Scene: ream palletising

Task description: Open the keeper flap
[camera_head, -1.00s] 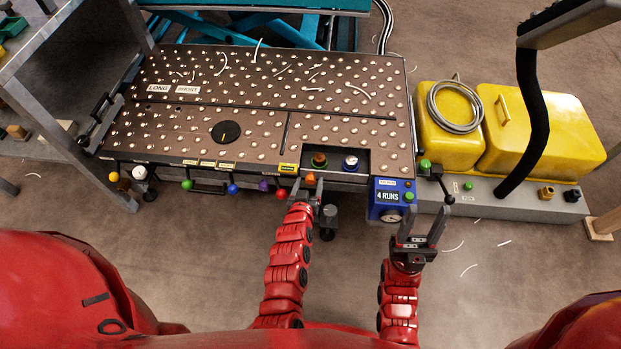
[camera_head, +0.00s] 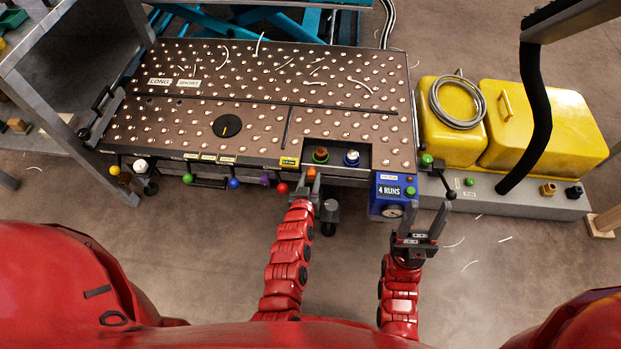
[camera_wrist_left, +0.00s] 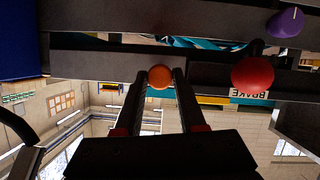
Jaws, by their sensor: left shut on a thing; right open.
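My left gripper (camera_head: 308,189) is at the front edge of the ball-studded table (camera_head: 190,115). It is shut on an orange knob (camera_head: 311,173), which sits between its fingertips. The orange knob (camera_wrist_left: 160,76) also shows between the two fingers in the left wrist view. I cannot tell which part is the keeper flap. My right gripper (camera_head: 422,222) is open and empty, in front of the blue box.
A blue box marked 4 RUNS (camera_head: 388,197) with a gauge stands between the grippers. A red knob (camera_head: 282,188), a purple knob and other coloured knobs line the front edge to the left. Yellow tanks (camera_head: 540,130) and a black hose (camera_head: 536,110) are at right.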

